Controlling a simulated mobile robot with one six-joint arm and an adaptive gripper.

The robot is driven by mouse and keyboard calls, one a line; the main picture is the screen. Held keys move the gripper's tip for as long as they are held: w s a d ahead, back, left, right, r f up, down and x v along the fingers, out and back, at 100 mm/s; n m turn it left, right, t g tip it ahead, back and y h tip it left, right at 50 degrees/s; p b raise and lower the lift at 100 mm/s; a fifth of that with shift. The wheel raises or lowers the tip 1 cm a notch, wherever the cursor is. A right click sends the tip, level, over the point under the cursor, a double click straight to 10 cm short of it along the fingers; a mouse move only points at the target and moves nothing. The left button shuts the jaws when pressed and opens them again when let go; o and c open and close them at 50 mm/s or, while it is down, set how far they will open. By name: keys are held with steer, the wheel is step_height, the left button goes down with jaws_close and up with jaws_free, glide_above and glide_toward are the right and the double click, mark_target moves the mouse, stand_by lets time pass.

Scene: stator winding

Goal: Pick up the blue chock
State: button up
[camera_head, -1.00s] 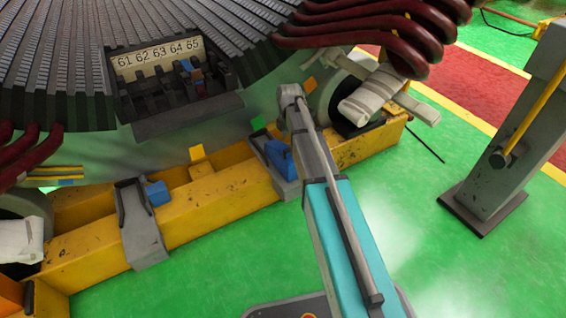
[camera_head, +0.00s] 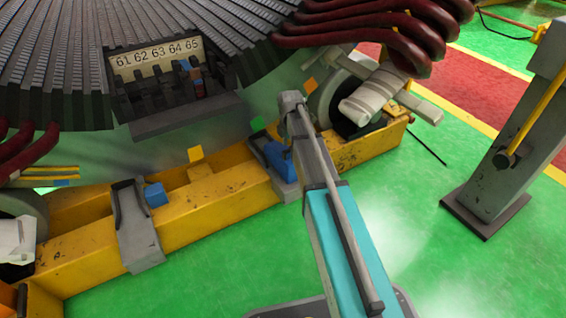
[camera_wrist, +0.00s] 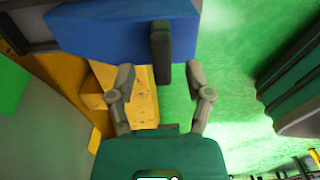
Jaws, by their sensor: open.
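A blue chock (camera_head: 279,157) sits on a grey bracket at the yellow beam, just left of my arm in the camera_head view, partly hidden by it. In the camera_wrist view a large blue body (camera_wrist: 105,38) fills the top, with a dark grey upright bar (camera_wrist: 162,45) on its near side. My gripper (camera_wrist: 167,76) is open there.
A second blue block (camera_head: 155,194) sits by another grey bracket (camera_head: 137,228) further left on the yellow beam (camera_head: 215,193). The stator (camera_head: 50,60) with dark red coils (camera_head: 400,35) stands behind. A grey post (camera_head: 510,150) stands right. Green floor in front is clear.

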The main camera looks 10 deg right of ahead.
mark_target(290, 157)
steer(key=shift+s+d+f+b, duration=0.1)
steer(key=shift+d+f+b, duration=0.05)
steer(key=shift+f+b, duration=1.5)
steer(key=shift+f, duration=0.1)
steer(key=shift+c, duration=0.3)
jaws_close()
